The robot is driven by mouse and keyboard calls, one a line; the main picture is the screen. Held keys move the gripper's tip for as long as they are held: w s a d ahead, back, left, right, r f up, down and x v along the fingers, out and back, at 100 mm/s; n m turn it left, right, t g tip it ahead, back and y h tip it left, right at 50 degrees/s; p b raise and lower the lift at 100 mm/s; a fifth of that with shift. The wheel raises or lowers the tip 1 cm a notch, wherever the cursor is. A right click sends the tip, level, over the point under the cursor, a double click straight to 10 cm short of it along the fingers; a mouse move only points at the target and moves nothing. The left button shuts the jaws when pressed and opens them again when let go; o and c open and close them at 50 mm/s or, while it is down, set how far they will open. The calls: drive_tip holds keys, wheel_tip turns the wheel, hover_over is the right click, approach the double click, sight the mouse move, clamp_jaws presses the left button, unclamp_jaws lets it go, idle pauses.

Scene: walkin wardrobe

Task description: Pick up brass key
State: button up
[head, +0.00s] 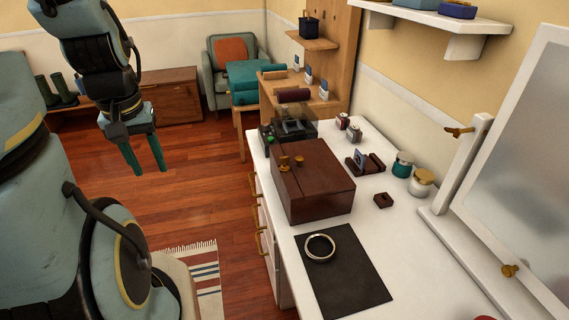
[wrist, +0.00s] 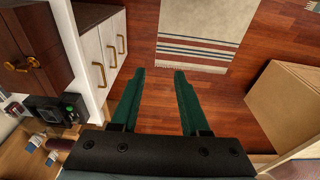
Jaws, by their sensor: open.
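Two small brass-coloured pieces (head: 291,162) show at the left of the lid of a dark brown wooden box (head: 318,190) on the white dresser top. They also show in the wrist view (wrist: 28,63) at the far left. One may be the brass key, but they are too small to tell. My gripper (head: 147,170) is open and empty, with green fingers pointing down over the wooden floor, left of the dresser and apart from the box. In the wrist view my gripper (wrist: 159,72) has clear floor between its fingers.
A black mat (head: 345,285) with a silver ring (head: 320,248) lies in front of the box. Jars (head: 421,183) and a mirror (head: 525,170) stand at the right. Brass drawer handles (head: 259,242) stick out from the dresser front. A striped rug (head: 205,285) lies on the floor.

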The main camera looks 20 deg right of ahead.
drive_tip(key=m+g+y+b, duration=0.15)
drive_tip(key=m+y, duration=0.35)
drive_tip(key=m, duration=1.3)
approach(285, 157)
drive_tip(key=shift+t, duration=0.25)
drive_tip(key=p+x, duration=0.2)
drive_tip(key=x, duration=0.8)
drive_tip(key=shift+s+f, duration=0.1)
drive_tip(key=shift+s, duration=0.05)
drive_tip(key=shift+c, duration=0.3)
clamp_jaws()
